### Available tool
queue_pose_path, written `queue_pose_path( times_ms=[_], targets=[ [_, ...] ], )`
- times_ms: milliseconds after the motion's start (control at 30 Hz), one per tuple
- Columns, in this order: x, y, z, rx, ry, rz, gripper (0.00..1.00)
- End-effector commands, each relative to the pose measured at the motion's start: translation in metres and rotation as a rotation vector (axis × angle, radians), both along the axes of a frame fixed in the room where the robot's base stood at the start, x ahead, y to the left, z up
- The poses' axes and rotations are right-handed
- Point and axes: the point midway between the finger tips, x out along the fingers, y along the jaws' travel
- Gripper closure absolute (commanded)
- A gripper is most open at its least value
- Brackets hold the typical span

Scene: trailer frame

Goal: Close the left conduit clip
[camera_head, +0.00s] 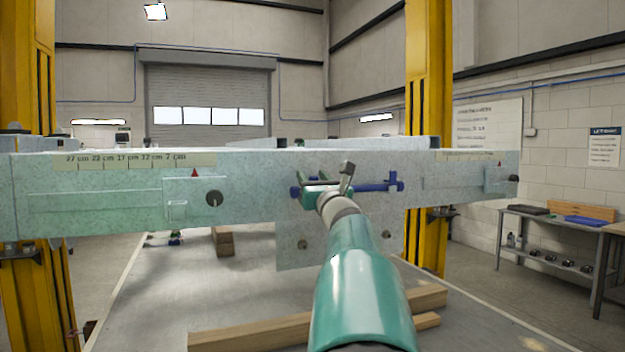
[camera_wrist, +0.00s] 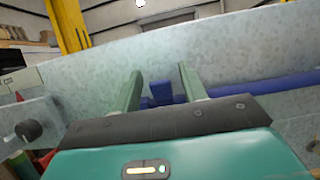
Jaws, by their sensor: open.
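The blue conduit (camera_head: 372,188) runs level along the front of the pale speckled beam. At its left end, the left clip (camera_head: 295,192) shows as a small blue piece, partly hidden by my gripper (camera_head: 316,190). In the wrist view, a blue upright piece that looks like this clip (camera_wrist: 161,93) stands between my two green fingers (camera_wrist: 160,72). The fingers are apart, with a gap on each side of it. I cannot tell how far open the clip is. The right clip (camera_head: 397,182) stands clear at the conduit's right end.
The speckled beam (camera_head: 110,208) spans between two yellow posts (camera_head: 425,100). A black knob (camera_head: 214,198) sticks out of its left part; a dark knob (camera_wrist: 29,130) shows in the wrist view. Timber (camera_head: 255,332) lies on the deck below. A workbench (camera_head: 560,230) stands at right.

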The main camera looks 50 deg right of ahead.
Motion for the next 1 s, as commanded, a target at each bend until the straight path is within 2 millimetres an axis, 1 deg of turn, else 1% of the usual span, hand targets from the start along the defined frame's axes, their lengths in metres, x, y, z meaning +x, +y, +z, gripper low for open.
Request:
queue_pose_path(
  times_ms=[100, 133, 333, 367, 667, 1000],
  targets=[
    [-0.0001, 0.0002, -0.0002, 0.000, 0.000, 0.000, 0.57],
    [0.0000, 0.0001, -0.0003, 0.000, 0.000, 0.000, 0.59],
    [-0.0002, 0.0002, -0.0004, 0.001, 0.001, 0.000, 0.99],
    [-0.0002, 0.0002, -0.0004, 0.001, 0.001, 0.000, 1.00],
    [0.0002, 0.0001, -0.0001, 0.008, 0.013, 0.000, 1.00],
    [0.0028, -0.0013, 0.0009, 0.054, 0.097, 0.000, 1.00]
  ],
)
